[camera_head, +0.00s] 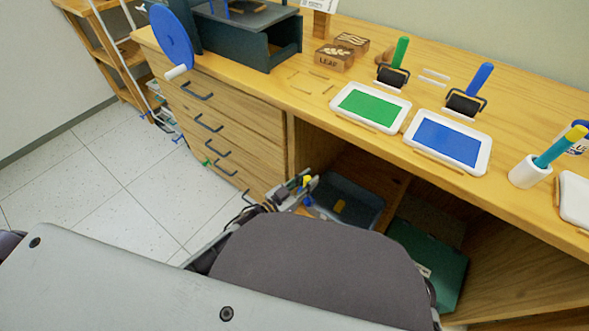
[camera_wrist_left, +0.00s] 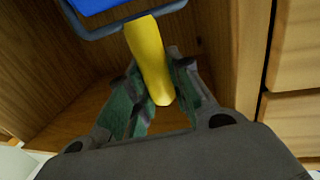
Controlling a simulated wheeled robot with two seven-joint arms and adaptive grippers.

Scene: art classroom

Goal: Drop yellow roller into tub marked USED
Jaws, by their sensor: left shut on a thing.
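My left gripper (camera_head: 301,186) is shut on the yellow handle of the yellow roller (camera_head: 307,181), at the mouth of the open compartment under the counter. In the left wrist view the yellow handle (camera_wrist_left: 148,62) stands between the fingers (camera_wrist_left: 152,92), with a grey frame and a blue part at its far end. A dark grey-blue tub (camera_head: 374,217) sits in the compartment, just beyond and right of the gripper, with a small yellow-orange patch inside. No USED marking is readable on it. My right gripper is not in view.
A green box (camera_head: 440,262) stands right of the tub. Wooden drawers (camera_head: 228,135) with dark handles border the compartment on the left. On the counter are a green paint tray (camera_head: 334,108), a blue paint tray (camera_head: 484,164), two other rollers and a white cup (camera_head: 522,174).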

